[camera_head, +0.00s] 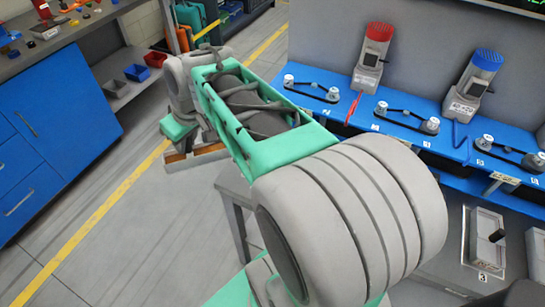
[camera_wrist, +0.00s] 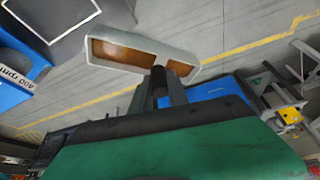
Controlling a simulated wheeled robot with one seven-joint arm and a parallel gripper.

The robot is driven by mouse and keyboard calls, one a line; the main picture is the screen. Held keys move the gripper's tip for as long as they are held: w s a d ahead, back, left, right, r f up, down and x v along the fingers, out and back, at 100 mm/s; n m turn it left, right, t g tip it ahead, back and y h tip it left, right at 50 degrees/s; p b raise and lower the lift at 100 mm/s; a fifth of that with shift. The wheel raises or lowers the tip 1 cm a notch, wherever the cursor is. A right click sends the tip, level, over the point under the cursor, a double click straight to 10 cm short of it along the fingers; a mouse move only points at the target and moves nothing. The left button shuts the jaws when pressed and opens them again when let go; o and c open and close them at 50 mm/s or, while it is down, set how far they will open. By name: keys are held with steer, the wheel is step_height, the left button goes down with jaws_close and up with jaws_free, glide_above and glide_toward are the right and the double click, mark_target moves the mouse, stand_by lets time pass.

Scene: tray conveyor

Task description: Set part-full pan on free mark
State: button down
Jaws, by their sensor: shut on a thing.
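My gripper (camera_wrist: 160,84) is shut on a pale grey pan (camera_wrist: 190,71) with brown contents, which show on both sides of the dark finger in the wrist view. In the head view the pan (camera_head: 213,150) is held out above the floor, beyond the end of my arm, with a strip of brown showing. My gripper (camera_head: 186,146) is mostly hidden there by the arm. I cannot tell how full the pan is. No free mark can be made out for certain; a small plate numbered 3 (camera_head: 483,277) shows at lower right.
A pale tray (camera_head: 470,262) with a black-handled thing stands on a grey surface at lower right. A blue bench (camera_head: 345,122) with belt drives and red and blue motor units runs behind. Blue cabinets (camera_head: 50,130) stand at left. Open floor with a yellow line lies between.

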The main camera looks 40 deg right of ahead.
steer(key=s+d+f+n+g+y, duration=0.25)
steer(key=s+d+n, duration=0.65)
steer(key=s+d, duration=0.9)
steer(key=shift+t+y, duration=0.25)
steer(key=shift+t, duration=0.2)
steer(key=w+d+f, duration=0.1)
steer(key=w+f, duration=0.2)
steer(key=w, duration=0.1)
steer(key=w+d+f, duration=0.1)
steer(key=w+f, duration=0.3)
steer(key=w+d+f, duration=0.1)
steer(key=w+f, duration=0.3)
steer(key=shift+d+f, duration=0.2)
steer(key=shift+d, duration=0.1)
steer(key=shift+s+f+b, duration=0.1)
steer(key=shift+f+b, duration=0.2)
steer(key=shift+f, duration=0.15)
steer(key=c, duration=1.3)
jaws_free()
